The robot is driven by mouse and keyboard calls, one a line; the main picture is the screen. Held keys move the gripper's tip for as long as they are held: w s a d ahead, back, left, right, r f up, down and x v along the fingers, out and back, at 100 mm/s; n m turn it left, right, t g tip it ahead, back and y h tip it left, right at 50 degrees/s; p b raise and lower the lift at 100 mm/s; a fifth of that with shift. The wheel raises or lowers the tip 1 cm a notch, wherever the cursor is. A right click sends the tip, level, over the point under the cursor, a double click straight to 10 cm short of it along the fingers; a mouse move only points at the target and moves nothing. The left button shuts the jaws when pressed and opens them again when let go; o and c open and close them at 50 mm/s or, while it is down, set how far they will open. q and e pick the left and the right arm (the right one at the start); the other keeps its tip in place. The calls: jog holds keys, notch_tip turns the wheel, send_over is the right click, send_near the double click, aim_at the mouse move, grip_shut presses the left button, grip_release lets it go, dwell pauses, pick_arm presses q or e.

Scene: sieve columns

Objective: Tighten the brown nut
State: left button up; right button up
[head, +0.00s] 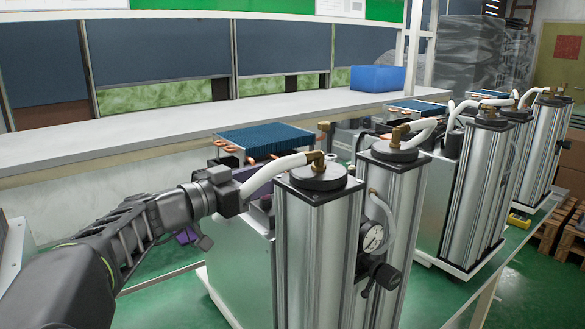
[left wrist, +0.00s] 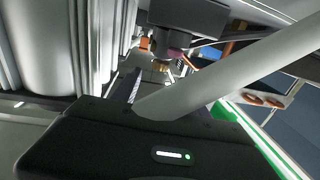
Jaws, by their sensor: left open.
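A brass-brown fitting (head: 318,158) sits on the black cap of the nearest silver column (head: 315,235), at the end of a white hose (head: 275,172). Other brown fittings show on the columns behind, and I cannot tell which one is the nut. In the left wrist view a small gold-brown piece (left wrist: 160,66) shows below a dark block. My left gripper (head: 232,195) is open beside the near machine, left of the column and close to the hose. Its fingertips are mostly hidden. Its black body fills the bottom of the wrist view, with the hose crossing above. My right gripper is not in view.
A pressure gauge (head: 372,238) and a black valve knob (head: 388,277) are on the second column. A blue finned block (head: 265,138) with copper pipes tops the machine. More columns stand to the right. A long bench (head: 120,135) with a blue bin (head: 377,78) runs behind.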

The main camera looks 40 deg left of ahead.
aim_at(289, 167)
pick_arm(q)
jog(key=w+p, duration=0.1)
jog(key=w, duration=0.1)
jog(key=w+p, duration=0.1)
jog(key=w, duration=0.1)
jog(key=w+d+p, duration=0.1)
jog(key=w, duration=0.1)
jog(key=shift+w+d+r, duration=0.1)
jog(key=shift+w+r, duration=0.05)
jog(key=shift+w, duration=0.15)
jog(key=shift+w+d+p, duration=0.1)
jog(key=shift+w+p, duration=0.25)
jog(key=shift+w, duration=0.25)
grip_shut()
